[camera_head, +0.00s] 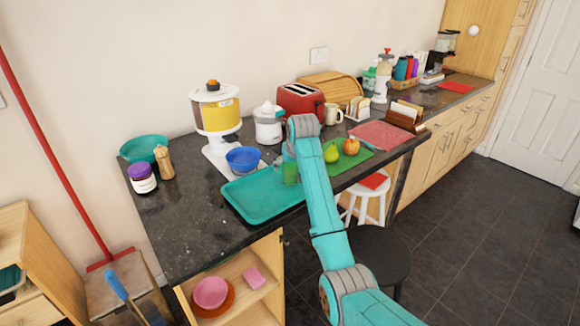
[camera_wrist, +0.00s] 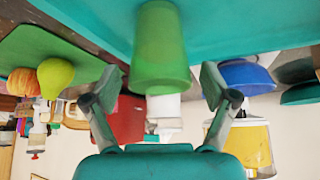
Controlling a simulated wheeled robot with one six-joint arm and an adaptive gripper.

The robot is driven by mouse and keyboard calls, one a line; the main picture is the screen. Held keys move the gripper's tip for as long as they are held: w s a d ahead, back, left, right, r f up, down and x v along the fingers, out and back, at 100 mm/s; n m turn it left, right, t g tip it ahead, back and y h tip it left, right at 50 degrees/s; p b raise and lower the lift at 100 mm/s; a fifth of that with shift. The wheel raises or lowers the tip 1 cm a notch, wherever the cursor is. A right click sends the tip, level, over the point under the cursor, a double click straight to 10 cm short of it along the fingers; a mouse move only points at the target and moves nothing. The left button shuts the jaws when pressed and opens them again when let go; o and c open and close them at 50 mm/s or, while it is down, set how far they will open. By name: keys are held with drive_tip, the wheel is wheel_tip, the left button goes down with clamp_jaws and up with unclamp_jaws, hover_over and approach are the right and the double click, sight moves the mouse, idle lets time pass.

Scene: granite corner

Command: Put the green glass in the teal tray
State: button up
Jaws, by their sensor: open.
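The green glass (camera_wrist: 162,50) is upright, seen upside down in the wrist view, between my gripper's fingers. In the head view the green glass (camera_head: 290,174) shows at the right end of the teal tray (camera_head: 250,200), partly hidden by my arm. It appears to stand inside the tray, whose floor (camera_wrist: 235,22) shows around its base in the wrist view. My gripper (camera_wrist: 160,84) is open, with a finger on each side of the glass and a visible gap to it. In the head view my arm hides most of the gripper.
A blue bowl (camera_head: 243,158) stands behind the tray. A green mat (camera_head: 352,158) with a pear (camera_head: 331,154) and an orange-red fruit (camera_head: 351,146) lies to the right. A red toaster (camera_head: 300,100) and a white juicer (camera_head: 268,125) stand behind. The tray's left part is clear.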

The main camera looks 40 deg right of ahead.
drive_tip(key=v, duration=1.1)
drive_tip(key=shift+s+r, duration=0.2)
drive_tip(key=shift+r, duration=0.15)
